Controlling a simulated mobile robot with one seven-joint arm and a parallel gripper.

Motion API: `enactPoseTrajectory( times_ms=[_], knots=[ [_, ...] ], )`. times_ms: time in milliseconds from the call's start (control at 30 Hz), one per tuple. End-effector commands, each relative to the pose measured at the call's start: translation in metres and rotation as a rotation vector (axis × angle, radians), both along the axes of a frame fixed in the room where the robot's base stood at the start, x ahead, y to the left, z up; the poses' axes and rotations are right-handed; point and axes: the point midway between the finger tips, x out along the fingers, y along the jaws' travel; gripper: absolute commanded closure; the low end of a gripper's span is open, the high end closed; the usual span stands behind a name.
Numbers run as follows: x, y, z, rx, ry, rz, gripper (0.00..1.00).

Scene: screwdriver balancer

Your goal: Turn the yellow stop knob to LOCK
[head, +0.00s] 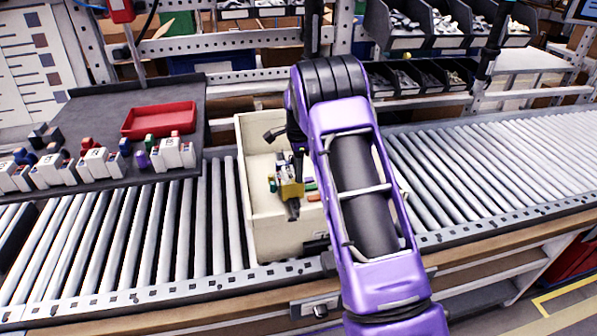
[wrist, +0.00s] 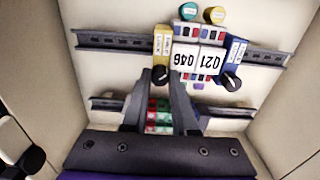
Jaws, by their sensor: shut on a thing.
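In the wrist view, a yellow module (wrist: 162,42) with a white label sits on the upper rail, left of two white numbered units. Its knob (wrist: 160,75) is at its lower end, between my fingertips. My gripper (wrist: 163,80) is shut on this knob, its two dark fingers reaching up from the bottom of the picture. The fingers partly hide the knob, and its pointer direction and any LOCK mark cannot be made out. In the head view, my purple arm covers part of the pale box (head: 250,215) that holds the panel.
A blue module (wrist: 230,60) with a black knob (wrist: 231,83) is to the right. A teal button (wrist: 188,12) and a yellow button (wrist: 214,14) sit above the white units. Green and red terminals lie between my fingers. Box walls surround the panel. A red tray (head: 160,119) stands left.

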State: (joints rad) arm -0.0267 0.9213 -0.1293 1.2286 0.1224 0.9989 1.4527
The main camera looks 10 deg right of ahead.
Motion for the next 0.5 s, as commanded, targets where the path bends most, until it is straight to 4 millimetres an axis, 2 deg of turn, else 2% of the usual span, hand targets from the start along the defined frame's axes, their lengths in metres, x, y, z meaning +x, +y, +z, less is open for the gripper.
enactPoseTrajectory(
  times_ms=[500],
  knots=[
    [0.0001, 0.0000, 0.0003, 0.000, 0.000, 0.055, 1.00]
  ],
)
